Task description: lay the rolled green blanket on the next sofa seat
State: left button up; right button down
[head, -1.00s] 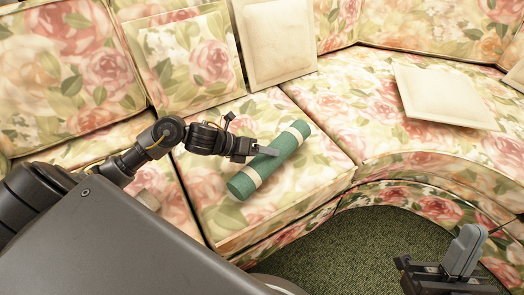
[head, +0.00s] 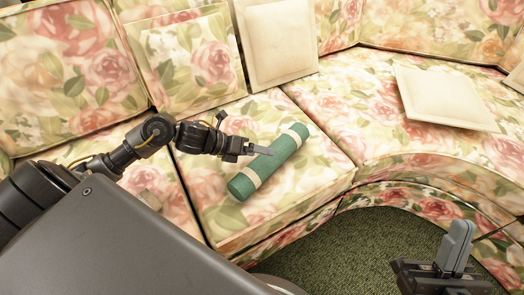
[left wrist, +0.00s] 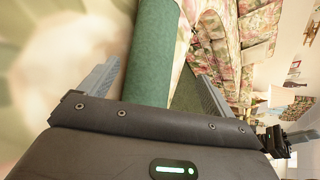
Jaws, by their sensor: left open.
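The rolled green blanket (head: 275,160), with a cream band near each end, lies diagonally on a floral sofa seat (head: 225,125). My left gripper (head: 262,152) reaches in from the left, with its fingertips over the blanket's middle. In the left wrist view the green blanket (left wrist: 153,55) lies between the two spread fingers of my left gripper (left wrist: 157,75); I cannot tell whether either finger touches it. My right gripper (head: 457,245) is at the bottom right, away from the blanket. Its fingers overlap from this angle, so its opening is unclear.
To the right, another floral seat (head: 345,105) is bare near the blanket; a cream cushion (head: 445,98) lies flat farther right. A cream cushion (head: 275,45) and a floral cushion (head: 190,60) lean on the backrest. Green carpet (head: 350,245) is in front.

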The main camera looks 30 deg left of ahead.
pick_arm(q)
jog(key=p+v, duration=0.1)
jog(key=v, duration=0.7)
pick_arm(e)
jog(key=a+g, duration=0.1)
jog(key=w+a+f+g, duration=0.1)
jog(key=shift+w+f+n+g, duration=0.15)
jog(key=shift+n+g, duration=0.15)
jog(key=shift+g, duration=0.1)
